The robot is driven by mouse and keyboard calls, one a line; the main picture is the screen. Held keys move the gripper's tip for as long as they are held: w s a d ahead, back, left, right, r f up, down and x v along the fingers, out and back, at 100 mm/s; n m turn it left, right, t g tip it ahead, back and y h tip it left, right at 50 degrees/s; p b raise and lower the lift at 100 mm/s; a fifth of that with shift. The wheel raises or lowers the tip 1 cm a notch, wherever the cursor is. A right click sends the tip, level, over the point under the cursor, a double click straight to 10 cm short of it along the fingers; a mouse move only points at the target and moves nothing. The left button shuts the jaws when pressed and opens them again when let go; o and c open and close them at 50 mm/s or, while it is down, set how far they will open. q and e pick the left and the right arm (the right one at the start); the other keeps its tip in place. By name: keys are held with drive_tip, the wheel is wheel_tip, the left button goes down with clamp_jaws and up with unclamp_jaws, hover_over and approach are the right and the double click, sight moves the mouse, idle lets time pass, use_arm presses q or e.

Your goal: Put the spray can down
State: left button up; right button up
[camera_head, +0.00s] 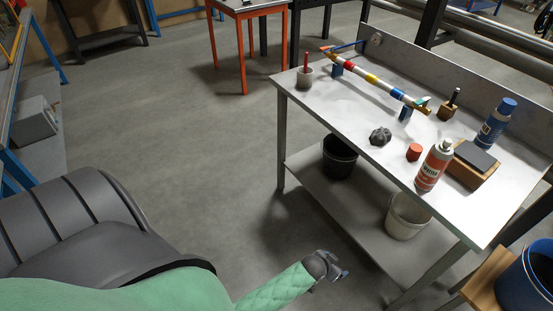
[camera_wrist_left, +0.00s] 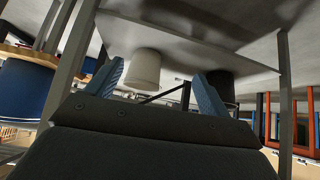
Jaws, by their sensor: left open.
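A red and white spray can (camera_head: 433,168) with a pale cap stands upright near the front edge of the grey workbench (camera_head: 340,100). A blue can (camera_head: 494,124) with a blue cap stands upright farther back, near the bench's rear panel. My left gripper (camera_head: 337,272) is low in front of the bench, below its top and apart from both cans. Its two blue fingers are spread with nothing between them in the left wrist view (camera_wrist_left: 157,88). My right gripper is not in view.
A wooden block with a dark top (camera_head: 472,164), a red cylinder (camera_head: 414,152) and a dark lumpy object (camera_head: 380,136) are on the bench. A striped rod (camera_head: 372,79) rests on blue supports. Buckets (camera_head: 406,216) stand on the lower shelf. The bench's left front is clear.

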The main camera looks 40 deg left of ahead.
use_arm(q)
drive_tip(key=s+a+f+g, duration=0.2)
drive_tip(key=s+f+g, duration=0.1)
drive_tip(key=s+f, duration=0.7)
drive_tip(key=s+a+f+g+y, duration=0.1)
drive_tip(key=s+a+f+g, duration=0.2)
drive_tip(key=s+f, duration=0.7)
drive_tip(key=s, duration=0.8)
drive_tip(key=shift+g+y, duration=0.3)
drive_tip(key=shift+w+a, duration=0.1)
drive_tip(key=shift+w, duration=0.05)
drive_tip(key=shift+c, duration=0.4)
